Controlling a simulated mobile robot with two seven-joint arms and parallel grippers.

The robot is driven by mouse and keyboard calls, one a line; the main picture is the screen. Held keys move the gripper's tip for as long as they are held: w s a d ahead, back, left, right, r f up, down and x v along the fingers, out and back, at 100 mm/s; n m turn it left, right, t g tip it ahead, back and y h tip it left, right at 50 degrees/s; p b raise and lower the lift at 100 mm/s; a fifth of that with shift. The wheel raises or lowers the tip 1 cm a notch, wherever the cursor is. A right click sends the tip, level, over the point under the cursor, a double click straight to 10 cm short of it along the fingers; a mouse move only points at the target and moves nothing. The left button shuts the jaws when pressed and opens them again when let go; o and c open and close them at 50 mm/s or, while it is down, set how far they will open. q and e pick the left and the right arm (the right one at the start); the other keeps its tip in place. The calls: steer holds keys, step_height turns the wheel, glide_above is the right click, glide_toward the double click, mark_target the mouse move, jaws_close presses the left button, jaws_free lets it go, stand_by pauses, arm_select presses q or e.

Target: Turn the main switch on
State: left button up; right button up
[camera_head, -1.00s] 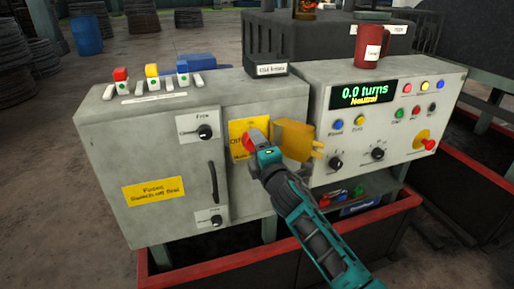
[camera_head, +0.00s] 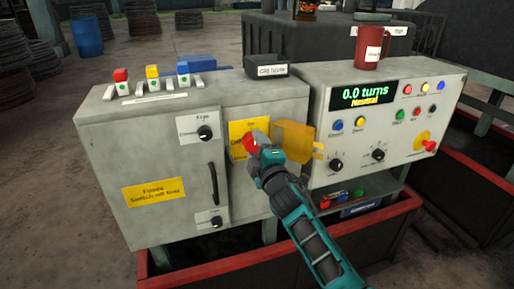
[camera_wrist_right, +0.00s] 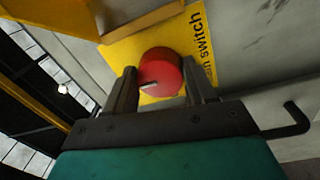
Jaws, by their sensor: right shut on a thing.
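The main switch is a red round knob (camera_head: 251,138) on a yellow plate (camera_head: 236,129) on the grey cabinet's right panel. My right gripper (camera_head: 255,144) is at the knob and hides part of it and of the plate's lettering. In the right wrist view the red knob (camera_wrist_right: 160,72) sits between the two fingers of my right gripper (camera_wrist_right: 160,90), with a small pale mark near its left side. The plate (camera_wrist_right: 200,45) reads "switch" there. A yellow cover (camera_head: 293,140) stands swung open to the right of the plate. My left gripper is not in view.
A fuse cabinet door with a black handle (camera_head: 213,184) is to the left. A console (camera_head: 385,120) at right displays "0.0 turns" and "Neutral". A red mug (camera_head: 370,46) stands on top of it. Red-rimmed bins (camera_head: 390,215) lie below.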

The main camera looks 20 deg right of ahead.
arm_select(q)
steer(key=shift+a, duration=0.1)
arm_select(e)
steer(key=o, duration=1)
steer(key=shift+o, duration=0.2)
steer(key=shift+s, duration=0.15)
arm_select(q)
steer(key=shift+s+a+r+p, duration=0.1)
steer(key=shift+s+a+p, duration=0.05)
steer(key=shift+p, duration=0.15)
arm_select(e)
steer(key=s, duration=1.2)
steer(key=shift+s+d+f, duration=0.2)
steer(key=shift+s+f, duration=0.15)
